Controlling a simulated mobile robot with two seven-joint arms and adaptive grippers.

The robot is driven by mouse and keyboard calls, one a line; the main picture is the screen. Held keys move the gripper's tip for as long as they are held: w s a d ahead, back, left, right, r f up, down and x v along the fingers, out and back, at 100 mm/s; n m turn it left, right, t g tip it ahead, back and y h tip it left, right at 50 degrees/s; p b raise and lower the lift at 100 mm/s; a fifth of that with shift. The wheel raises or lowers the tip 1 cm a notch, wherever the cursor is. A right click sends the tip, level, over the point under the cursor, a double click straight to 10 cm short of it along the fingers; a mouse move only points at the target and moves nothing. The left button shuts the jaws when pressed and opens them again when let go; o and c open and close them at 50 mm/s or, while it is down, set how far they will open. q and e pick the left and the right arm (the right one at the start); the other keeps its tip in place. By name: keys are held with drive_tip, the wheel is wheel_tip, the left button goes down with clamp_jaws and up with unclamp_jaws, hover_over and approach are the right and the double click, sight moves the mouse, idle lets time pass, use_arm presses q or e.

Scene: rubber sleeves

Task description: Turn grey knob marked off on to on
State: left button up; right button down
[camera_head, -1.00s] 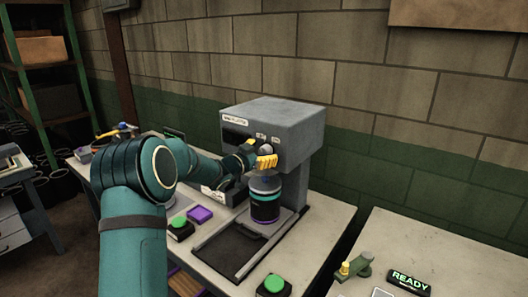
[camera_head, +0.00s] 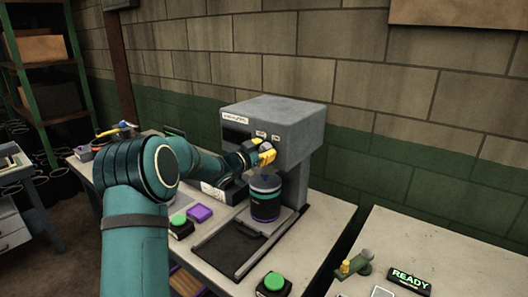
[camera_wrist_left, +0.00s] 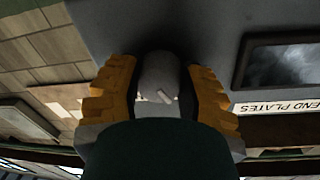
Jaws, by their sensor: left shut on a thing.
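The grey knob (camera_wrist_left: 161,80) is on the front of the grey machine (camera_head: 285,118). In the left wrist view it sits between the two yellow fingers of my left gripper (camera_wrist_left: 163,92), with a pale mark on its face. In the head view my left gripper (camera_head: 266,154) is at the upper front of the machine, below two small labels, and mostly covers the knob. The gripper is shut on the knob. The labels' words are too small to read. My right gripper is not in view.
A dark cylinder (camera_head: 265,204) with teal and purple bands stands under the machine head, below my gripper. Green buttons (camera_head: 274,281) and a purple block (camera_head: 199,213) are on the bench. A "READY" sign (camera_head: 409,281) is on the right table.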

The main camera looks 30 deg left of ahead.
use_arm(q)
drive_tip(key=shift+m+b, duration=0.85)
drive_tip(key=shift+m, duration=0.15)
drive_tip(key=m+b, duration=0.2)
drive_tip(key=m, duration=0.1)
drive_tip(key=m+b, duration=0.1)
drive_tip(key=m, duration=0.1)
drive_tip(key=m+b, duration=0.2)
drive_tip(key=shift+r+m+g+y, duration=0.1)
drive_tip(key=shift+m+g+y, duration=0.2)
drive_tip(key=shift+m, duration=0.1)
drive_tip(key=shift+m+b, duration=0.5)
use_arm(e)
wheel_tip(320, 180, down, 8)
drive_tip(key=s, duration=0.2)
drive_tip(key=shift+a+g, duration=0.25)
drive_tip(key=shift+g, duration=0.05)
use_arm(q)
drive_tip(key=shift+r, duration=0.1)
drive_tip(key=o, duration=1.2)
drive_tip(key=shift+d, duration=0.1)
drive_tip(key=shift+o, duration=0.2)
drive_tip(key=s+a, duration=0.1)
drive_tip(key=s, duration=1.1)
drive_tip(key=shift+a+r, duration=0.25)
drive_tip(key=shift+r, duration=0.05)
